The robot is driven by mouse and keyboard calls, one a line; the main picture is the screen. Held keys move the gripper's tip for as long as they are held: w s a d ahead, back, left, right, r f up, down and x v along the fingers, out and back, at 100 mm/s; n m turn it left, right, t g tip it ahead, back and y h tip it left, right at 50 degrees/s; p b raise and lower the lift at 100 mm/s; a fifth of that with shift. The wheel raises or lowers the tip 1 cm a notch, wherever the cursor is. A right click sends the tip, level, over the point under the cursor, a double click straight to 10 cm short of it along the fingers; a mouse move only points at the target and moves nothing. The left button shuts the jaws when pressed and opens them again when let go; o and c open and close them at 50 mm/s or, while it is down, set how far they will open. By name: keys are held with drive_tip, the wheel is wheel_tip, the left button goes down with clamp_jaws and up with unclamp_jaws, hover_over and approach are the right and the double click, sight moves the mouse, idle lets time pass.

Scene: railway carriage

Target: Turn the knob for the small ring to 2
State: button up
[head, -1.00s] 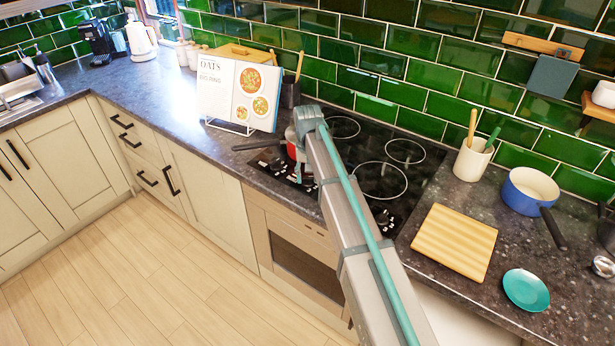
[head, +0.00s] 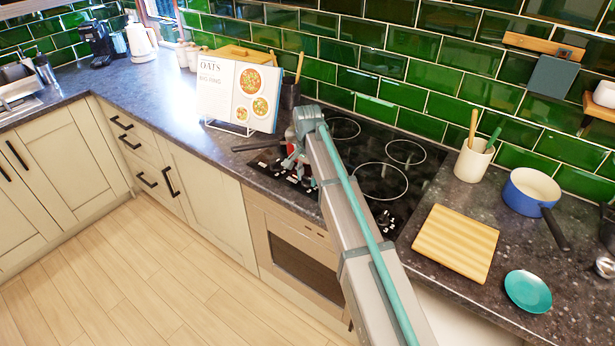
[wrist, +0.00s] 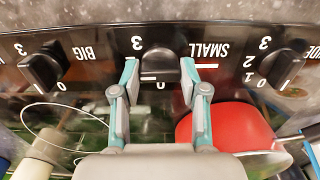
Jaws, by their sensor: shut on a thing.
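In the wrist view, which is upside down, the black knob beside the word SMALL (wrist: 158,68) is in the middle of the panel. A 3 and a 0 show beside it; the 2 is hidden by a finger. A short white line shows low on the knob, but its exact setting is hard to read. My gripper (wrist: 160,76) is shut on this knob, one finger at each side. In the head view my gripper (head: 290,164) is at the hob's front left, and the knob is too small to make out.
The BIG knob (wrist: 45,68) and another knob (wrist: 280,66) flank the held one. A red pot (wrist: 228,127) stands close behind my right finger. A cookbook (head: 238,95) stands left of the hob (head: 378,180); a cutting board (head: 455,243) lies to its right.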

sight(307, 178)
idle(0.5)
drive_tip(key=o, duration=1.1)
drive_tip(key=shift+o, duration=0.2)
drive_tip(key=shift+r, duration=0.1)
wheel_tip(307, 178, up, 12)
